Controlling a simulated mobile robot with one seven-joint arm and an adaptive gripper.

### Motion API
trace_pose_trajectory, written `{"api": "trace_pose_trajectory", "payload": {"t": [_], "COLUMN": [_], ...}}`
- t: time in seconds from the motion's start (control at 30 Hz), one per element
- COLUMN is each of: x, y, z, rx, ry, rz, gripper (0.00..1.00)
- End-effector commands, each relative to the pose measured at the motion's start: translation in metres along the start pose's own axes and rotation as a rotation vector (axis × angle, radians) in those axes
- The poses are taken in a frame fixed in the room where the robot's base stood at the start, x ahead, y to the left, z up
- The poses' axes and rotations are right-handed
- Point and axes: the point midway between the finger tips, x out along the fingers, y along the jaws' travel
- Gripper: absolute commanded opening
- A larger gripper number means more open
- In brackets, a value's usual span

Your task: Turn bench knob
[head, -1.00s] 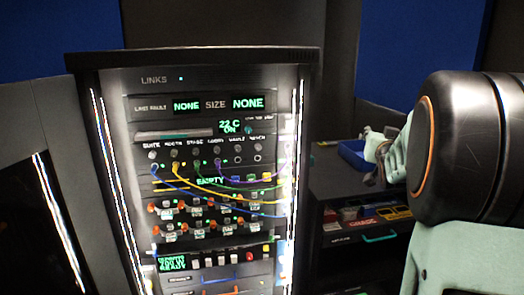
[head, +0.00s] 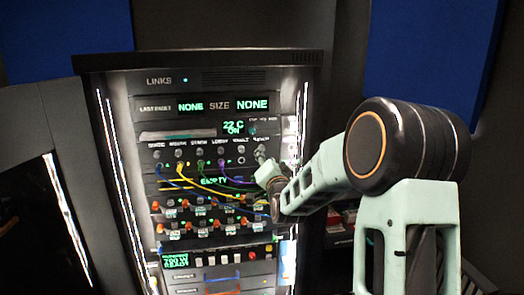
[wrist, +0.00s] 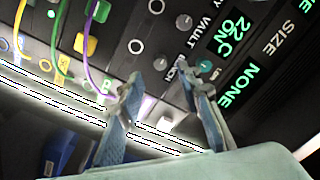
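The bench knob (wrist: 160,63) is a small round grey knob beside the BENCH label in the wrist view. It lies roughly between the two fingertips of my gripper (wrist: 161,74). The blue-grey fingers are spread apart, with nothing visibly pinched. I cannot tell whether either finger touches the knob. In the head view my gripper (head: 262,157) is at the right end of the knob row, and its fingers hide most of the bench knob there.
The vault knob (wrist: 183,22) is close by on the same row. A teal knob (wrist: 204,66) sits near the right finger, beside the green 22 C ON display (wrist: 229,34). Colored cables (head: 222,180) hang below the knobs. The rack's lit edge (head: 301,120) stands at the right.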

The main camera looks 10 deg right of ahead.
Motion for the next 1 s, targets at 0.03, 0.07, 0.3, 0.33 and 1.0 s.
{"api": "trace_pose_trajectory", "payload": {"t": [0.03,0.07,0.3,0.33,1.0], "x": [0.01,0.015,0.05,0.052,0.064], "y": [-0.001,-0.001,0.0,-0.001,0.0], "z": [0.0,0.0,0.0,-0.001,0.0], "rx": [0.001,0.001,-0.001,-0.002,-0.003], "ry": [-0.001,-0.002,-0.002,-0.001,-0.001], "rz": [0.001,0.001,0.001,0.001,0.001], "gripper": [0.33,0.33,0.33,0.33,0.13]}}
